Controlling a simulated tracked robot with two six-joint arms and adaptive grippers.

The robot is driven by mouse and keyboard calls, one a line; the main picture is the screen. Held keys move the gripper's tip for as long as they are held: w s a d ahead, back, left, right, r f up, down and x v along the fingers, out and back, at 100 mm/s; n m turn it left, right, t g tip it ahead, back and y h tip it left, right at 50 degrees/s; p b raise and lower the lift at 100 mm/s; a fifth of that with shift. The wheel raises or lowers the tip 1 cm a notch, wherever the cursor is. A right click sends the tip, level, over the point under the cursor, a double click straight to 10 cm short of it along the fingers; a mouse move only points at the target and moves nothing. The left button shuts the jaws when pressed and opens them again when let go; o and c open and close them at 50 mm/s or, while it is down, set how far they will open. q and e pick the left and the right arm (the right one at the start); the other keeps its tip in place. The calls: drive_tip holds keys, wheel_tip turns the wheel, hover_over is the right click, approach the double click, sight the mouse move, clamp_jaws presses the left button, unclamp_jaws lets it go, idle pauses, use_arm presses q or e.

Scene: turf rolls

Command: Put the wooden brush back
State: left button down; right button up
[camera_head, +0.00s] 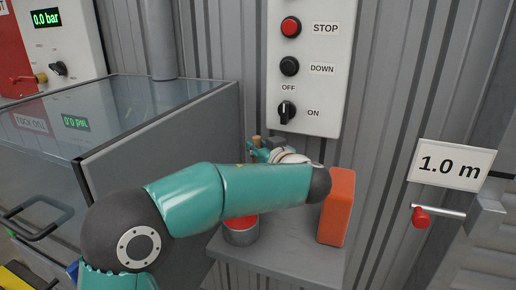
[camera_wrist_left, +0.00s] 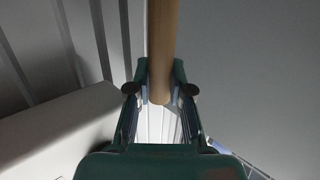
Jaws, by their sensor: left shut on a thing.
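My left gripper (camera_head: 262,150) is by the wall under the control panel, above the back of the small grey shelf, mostly hidden behind my arm. In the left wrist view the gripper (camera_wrist_left: 160,95) is shut on a round, pale wooden handle (camera_wrist_left: 162,45), which I take as the wooden brush. The handle runs up out of that picture and its lower end shows between the fingers. In the head view only a small wooden tip (camera_head: 256,140) shows. The bristles are not seen. My right gripper is in neither view.
The grey shelf (camera_head: 285,265) carries a tin with red contents (camera_head: 240,234) and an upright orange block (camera_head: 338,208). A panel with STOP, DOWN and OFF/ON controls (camera_head: 312,60) is above. A glass-topped grey cabinet (camera_head: 150,105) stands left, a 1.0 m sign (camera_head: 451,166) and red-handled lever (camera_head: 421,217) right.

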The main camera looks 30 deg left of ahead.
use_arm(q)
drive_tip(key=shift+f, duration=0.15)
drive_tip(key=c, duration=1.1)
unclamp_jaws()
drive_tip(key=shift+o, duration=0.2)
drive_tip(key=shift+d+r, duration=0.2)
drive_tip(key=shift+r, duration=0.05)
drive_tip(key=v, duration=1.1)
drive_tip(key=shift+s+d+b, duration=0.25)
drive_tip(key=shift+d+b, duration=0.05)
drive_tip(key=shift+b, duration=0.1)
